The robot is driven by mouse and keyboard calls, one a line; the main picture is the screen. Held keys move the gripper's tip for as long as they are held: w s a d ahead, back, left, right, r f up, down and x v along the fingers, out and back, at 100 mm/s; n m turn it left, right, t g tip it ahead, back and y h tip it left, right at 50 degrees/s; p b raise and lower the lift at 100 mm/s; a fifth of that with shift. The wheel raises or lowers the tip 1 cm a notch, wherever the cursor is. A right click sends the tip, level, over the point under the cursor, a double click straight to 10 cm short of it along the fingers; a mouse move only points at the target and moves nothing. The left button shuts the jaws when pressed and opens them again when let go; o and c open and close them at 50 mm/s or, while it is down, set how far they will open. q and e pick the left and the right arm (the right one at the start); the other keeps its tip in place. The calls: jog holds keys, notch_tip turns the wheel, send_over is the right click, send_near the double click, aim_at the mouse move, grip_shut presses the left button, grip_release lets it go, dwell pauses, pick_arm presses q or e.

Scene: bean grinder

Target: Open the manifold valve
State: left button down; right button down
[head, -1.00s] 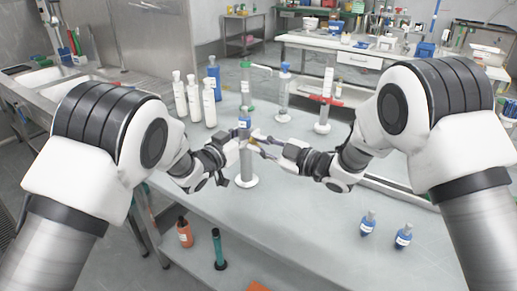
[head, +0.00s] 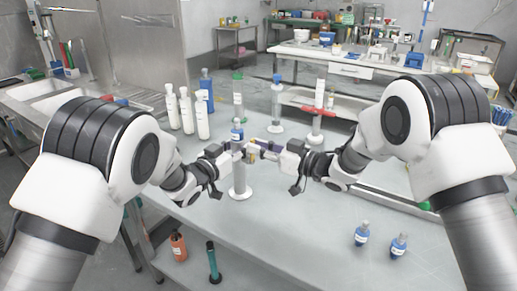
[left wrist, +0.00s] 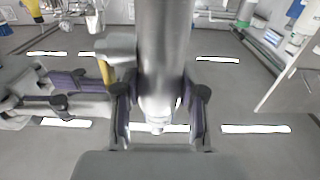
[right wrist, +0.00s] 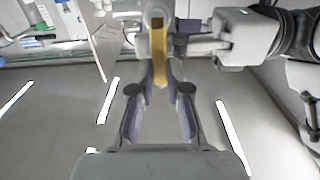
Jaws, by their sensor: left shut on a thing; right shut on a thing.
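The manifold is an upright grey cylinder (head: 239,178) on a round white foot, standing on the table; it also fills the top middle of the left wrist view (left wrist: 165,45). My left gripper (head: 238,152) is shut around the cylinder, with one finger on each side in the left wrist view. The valve's yellow handle (right wrist: 159,50) sticks out from the cylinder's side and also shows in the left wrist view (left wrist: 105,72). My right gripper (right wrist: 161,72) is shut on this handle, its fingertips on either side of it. In the head view the grippers hide most of the handle.
White bottles (head: 187,110) and a blue bottle (head: 206,90) stand at the back left. Taller stands (head: 318,105) are at the back. Two small blue bottles (head: 362,233) stand front right.

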jog(key=shift+f, duration=0.2)
jog(key=c, duration=1.1)
grip_release()
jog(key=shift+r, duration=0.1)
jog(key=v, duration=1.2)
pick_arm(q)
jog(key=c, duration=0.6)
grip_release()
